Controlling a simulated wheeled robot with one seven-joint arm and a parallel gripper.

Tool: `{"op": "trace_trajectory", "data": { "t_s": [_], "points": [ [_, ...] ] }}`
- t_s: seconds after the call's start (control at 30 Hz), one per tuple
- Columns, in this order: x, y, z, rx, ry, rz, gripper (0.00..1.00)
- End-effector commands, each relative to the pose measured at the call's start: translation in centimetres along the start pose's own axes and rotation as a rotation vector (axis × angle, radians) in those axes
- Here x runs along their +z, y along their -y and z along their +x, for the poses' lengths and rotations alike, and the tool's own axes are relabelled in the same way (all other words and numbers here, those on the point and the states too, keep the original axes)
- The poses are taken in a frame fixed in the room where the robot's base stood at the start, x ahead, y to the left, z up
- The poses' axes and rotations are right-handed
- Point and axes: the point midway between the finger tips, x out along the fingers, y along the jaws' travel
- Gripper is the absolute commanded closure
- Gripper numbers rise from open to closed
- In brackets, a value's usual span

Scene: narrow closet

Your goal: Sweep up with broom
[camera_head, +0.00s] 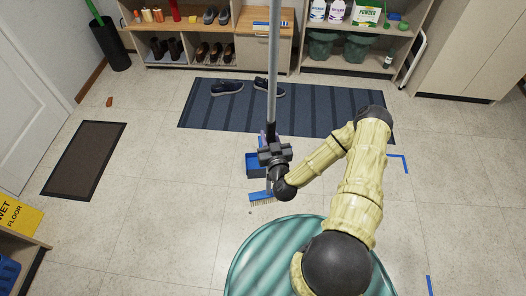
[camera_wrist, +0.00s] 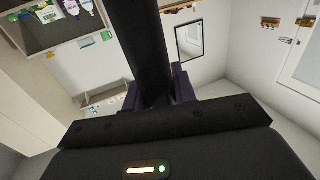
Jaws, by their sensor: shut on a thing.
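The broom has a long grey handle (camera_head: 273,50) standing nearly upright, with a dark grip section. Its blue head with tan bristles (camera_head: 262,198) is low, at or near the tiled floor, below my gripper. My gripper (camera_head: 272,150) is shut on the broom's dark grip; the dark shaft (camera_wrist: 140,45) also fills the middle of the wrist view between the jaws. A blue dustpan (camera_head: 253,166) lies just behind the broom head, partly hidden by my gripper. A small dark speck (camera_head: 250,212) lies on the floor in front of the bristles.
A striped dark blue rug (camera_head: 330,105) with dark shoes (camera_head: 227,87) lies behind. A brown mat (camera_head: 85,160) and yellow wet-floor sign (camera_head: 18,217) are at left. Shelves (camera_head: 300,62) line the back. A reddish bit (camera_head: 109,101) lies near the left wall. Blue tape (camera_head: 404,162) marks the floor at right.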

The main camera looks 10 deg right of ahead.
Motion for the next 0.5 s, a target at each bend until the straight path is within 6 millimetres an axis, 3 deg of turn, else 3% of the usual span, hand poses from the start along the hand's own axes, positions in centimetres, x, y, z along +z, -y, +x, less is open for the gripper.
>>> {"op": "trace_trajectory", "data": {
  "t_s": [0.5],
  "points": [
    [8.3, 0.1, 2.1, -0.031, -0.004, -0.002, 1.00]
  ]
}}
